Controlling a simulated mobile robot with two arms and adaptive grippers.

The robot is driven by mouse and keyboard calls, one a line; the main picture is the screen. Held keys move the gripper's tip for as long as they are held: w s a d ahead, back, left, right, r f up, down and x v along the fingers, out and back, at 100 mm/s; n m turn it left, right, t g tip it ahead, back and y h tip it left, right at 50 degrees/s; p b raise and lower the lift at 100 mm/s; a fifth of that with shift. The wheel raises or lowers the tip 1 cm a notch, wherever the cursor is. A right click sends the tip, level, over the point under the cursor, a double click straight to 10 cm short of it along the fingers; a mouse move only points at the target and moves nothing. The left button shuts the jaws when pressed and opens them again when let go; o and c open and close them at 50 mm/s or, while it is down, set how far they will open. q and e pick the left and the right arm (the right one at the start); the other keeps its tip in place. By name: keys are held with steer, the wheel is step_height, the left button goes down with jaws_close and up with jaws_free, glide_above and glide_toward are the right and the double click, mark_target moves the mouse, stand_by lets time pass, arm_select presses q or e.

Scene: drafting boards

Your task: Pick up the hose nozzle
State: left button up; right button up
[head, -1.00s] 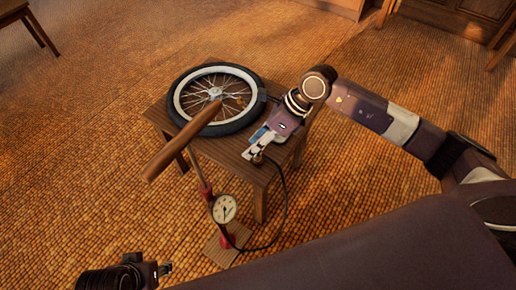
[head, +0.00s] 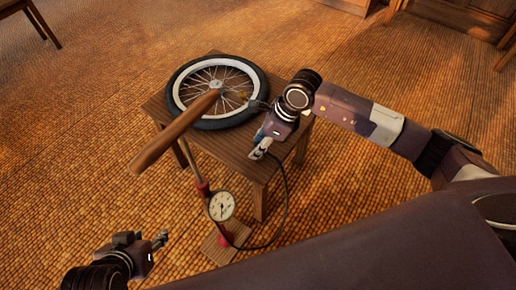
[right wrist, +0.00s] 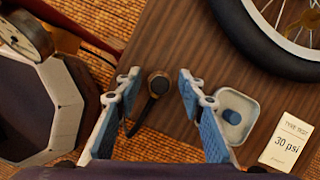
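The hose nozzle (right wrist: 157,84) is a short dark piece with a brassy round end. In the right wrist view it stands near the table edge, with the black hose (right wrist: 139,121) running down from it. My right gripper (right wrist: 159,77) is open, with one blue-padded finger on each side of the nozzle and a gap to both. In the head view my right gripper (head: 261,150) is over the table's front right corner and hides the nozzle. My left gripper (head: 162,239) is low at the left, away from the table; its finger opening is unclear.
A wheel (head: 217,92) lies on the wooden table (head: 222,149). A floor pump with a wooden handle (head: 175,133) and gauge (head: 222,206) stands in front. A small dish (right wrist: 249,98) with a blue cap and a "30 psi" card (right wrist: 287,140) lie right of the gripper.

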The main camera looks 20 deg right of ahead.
arm_select(q)
steer(key=shift+w, duration=0.1)
arm_select(e)
steer(key=shift+c, duration=0.3)
jaws_close()
steer(key=shift+r, duration=0.1)
steer(key=shift+w+r, duration=0.1)
steer(key=shift+r, duration=0.35)
step_height(320, 180, up, 2)
steer(key=shift+p, duration=0.4)
step_height(320, 180, up, 5)
steer(key=shift+f+p, duration=0.2)
steer(key=shift+p, duration=0.35)
arm_select(q)
steer(key=s+a+f+g+p, duration=0.1)
steer(key=s+f+g+p, duration=0.1)
steer(key=s, duration=0.3)
steer(key=shift+s+a+g+y, duration=0.25)
steer(key=shift+a+g+y, duration=0.05)
steer(key=shift+g, duration=0.2)
arm_select(e)
step_height(320, 180, up, 12)
steer(key=shift+r, duration=0.15)
